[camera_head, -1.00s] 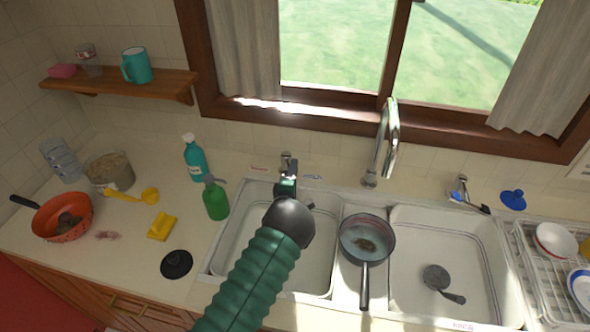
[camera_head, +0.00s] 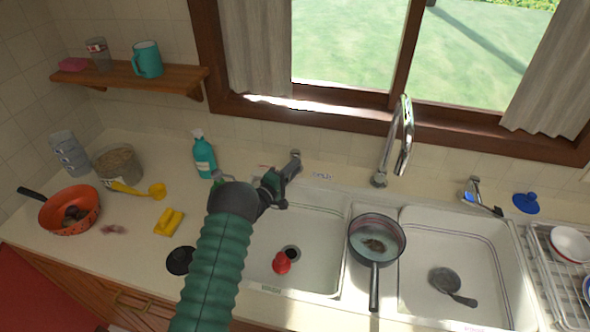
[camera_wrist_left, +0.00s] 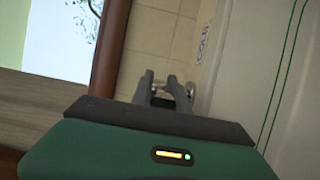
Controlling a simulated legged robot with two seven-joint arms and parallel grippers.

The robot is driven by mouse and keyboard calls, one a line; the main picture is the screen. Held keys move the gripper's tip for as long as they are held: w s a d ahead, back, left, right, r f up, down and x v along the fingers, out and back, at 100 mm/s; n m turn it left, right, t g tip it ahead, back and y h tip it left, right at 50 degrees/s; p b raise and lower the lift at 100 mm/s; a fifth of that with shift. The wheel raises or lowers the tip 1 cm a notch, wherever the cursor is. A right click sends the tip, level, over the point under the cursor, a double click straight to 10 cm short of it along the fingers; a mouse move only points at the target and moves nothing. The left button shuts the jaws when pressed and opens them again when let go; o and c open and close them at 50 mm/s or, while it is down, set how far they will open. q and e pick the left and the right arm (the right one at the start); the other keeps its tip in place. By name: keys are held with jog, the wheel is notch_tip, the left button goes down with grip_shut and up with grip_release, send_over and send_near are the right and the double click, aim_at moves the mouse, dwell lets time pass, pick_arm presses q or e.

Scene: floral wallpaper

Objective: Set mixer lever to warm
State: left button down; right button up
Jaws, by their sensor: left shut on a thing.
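The metal mixer (camera_head: 295,158) stands on the back ledge of the left sink basin. A label with red marking (camera_head: 263,168) is to its left and one with blue marking (camera_head: 321,176) to its right. My left gripper (camera_head: 277,184) reaches in from the left and is shut on the mixer lever, whose gripped part is mostly hidden by the fingers. In the left wrist view, the fingers (camera_wrist_left: 166,86) are close together, with bits of shiny metal around their tips. My right gripper is not in view.
A tall curved spout (camera_head: 404,140) stands right of the mixer. A pan (camera_head: 376,240) rests between two basins, its handle forward. A red plunger-like item (camera_head: 282,263) lies in the left basin. A teal bottle (camera_head: 204,155) stands at left; a green bottle is mostly hidden behind my arm.

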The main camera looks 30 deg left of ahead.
pick_arm(q)
jog(key=shift+s+f, duration=0.1)
jog(key=shift+f, duration=0.25)
jog(key=c, duration=1.5)
grip_release()
jog(key=shift+o, duration=1.1)
jog(key=shift+a, duration=0.1)
jog(key=shift+r, duration=0.15)
jog(key=s+a+b, duration=0.1)
jog(key=s+a, duration=0.1)
jog(key=s, duration=1.4)
jog(key=shift+s+a, duration=0.25)
jog(key=shift+a, duration=0.05)
